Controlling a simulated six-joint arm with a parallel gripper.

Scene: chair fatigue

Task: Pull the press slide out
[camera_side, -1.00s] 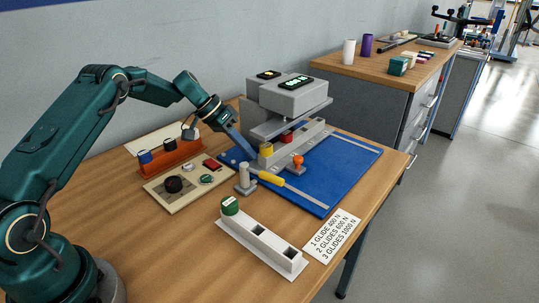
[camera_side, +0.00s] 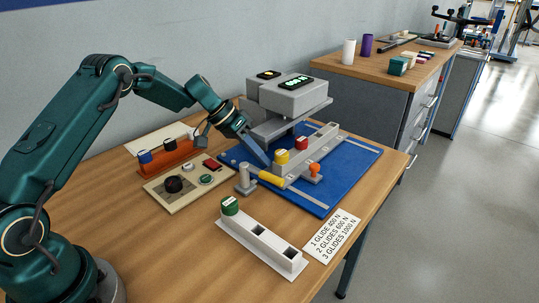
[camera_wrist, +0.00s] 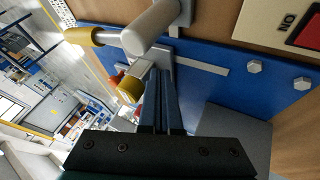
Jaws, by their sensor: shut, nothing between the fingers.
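The press slide (camera_side: 320,141) is a grey bar on the blue base plate (camera_side: 340,172), standing partly out from under the grey press head (camera_side: 290,98). A yellow glide (camera_side: 281,157) and a red glide (camera_side: 301,143) sit in it, and an orange knob (camera_side: 315,168) is at its front side. My gripper (camera_side: 264,163) is shut and empty, its fingers pointing down close to the slide's left end. In the wrist view the fingertips (camera_wrist: 160,72) are close beside the yellow glide (camera_wrist: 129,90); I cannot tell whether they touch the slide.
A grey post (camera_side: 244,178) and a yellow handle (camera_side: 271,179) lie in front of the gripper. A white holder (camera_side: 262,243) carries a green glide (camera_side: 230,205). A control panel (camera_side: 187,184) and an orange rack (camera_side: 172,156) stand to the left.

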